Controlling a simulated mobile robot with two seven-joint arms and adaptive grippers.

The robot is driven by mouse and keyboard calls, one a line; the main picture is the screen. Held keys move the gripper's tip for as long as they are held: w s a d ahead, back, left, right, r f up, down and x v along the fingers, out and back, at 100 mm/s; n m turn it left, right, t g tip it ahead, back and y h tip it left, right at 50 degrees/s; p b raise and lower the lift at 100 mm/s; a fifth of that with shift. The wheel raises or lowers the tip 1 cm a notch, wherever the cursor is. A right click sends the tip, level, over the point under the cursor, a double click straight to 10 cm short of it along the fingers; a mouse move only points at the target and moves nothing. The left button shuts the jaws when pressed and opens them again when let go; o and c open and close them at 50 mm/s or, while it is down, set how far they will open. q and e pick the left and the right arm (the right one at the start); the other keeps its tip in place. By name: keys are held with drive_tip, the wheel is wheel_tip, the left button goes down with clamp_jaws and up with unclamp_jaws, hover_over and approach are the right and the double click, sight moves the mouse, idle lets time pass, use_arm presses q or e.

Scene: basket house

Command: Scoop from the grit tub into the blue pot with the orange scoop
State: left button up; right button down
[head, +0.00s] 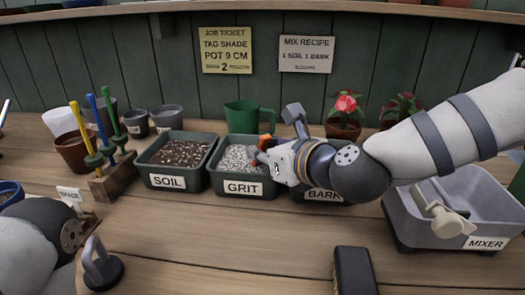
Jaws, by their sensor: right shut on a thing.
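The grit tub (243,186), dark green and labelled GRIT, stands mid-bench and holds pale grey grit. My right gripper (264,156) is over the right side of this tub, shut on the orange scoop (266,142). Only a small orange piece of the scoop shows beside the gripper. Its bowl is hidden, so I cannot tell whether it touches the grit. A blue pot (9,192) is partly in view at the left edge, with dark contents. My left arm is at the lower left, and its fingers do not show.
The soil tub (180,180) stands left of the grit, the bark tub (322,194) right, partly behind my arm. A grey mixer bin (400,215) is at right. Coloured tools stand in a wooden rack (115,180). A grey looped tool (102,265) and dark block (355,270) lie in front.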

drive_tip(key=shift+r, duration=0.1)
drive_tip(key=shift+t+y, duration=0.4)
drive_tip(key=shift+t, duration=0.4)
drive_tip(key=r, duration=0.3)
drive_tip(key=r+p, duration=0.1)
drive_tip(key=r, duration=0.2)
drive_tip(key=s+r+p, duration=0.1)
drive_tip(key=r, duration=0.3)
drive_tip(key=shift+d, duration=0.25)
use_arm(q)
drive_tip(key=shift+t, duration=0.7)
drive_tip(key=w+r, duration=0.3)
drive_tip(key=shift+w+r, duration=0.1)
drive_tip(key=shift+w, duration=0.05)
use_arm(e)
drive_tip(key=shift+f, duration=0.2)
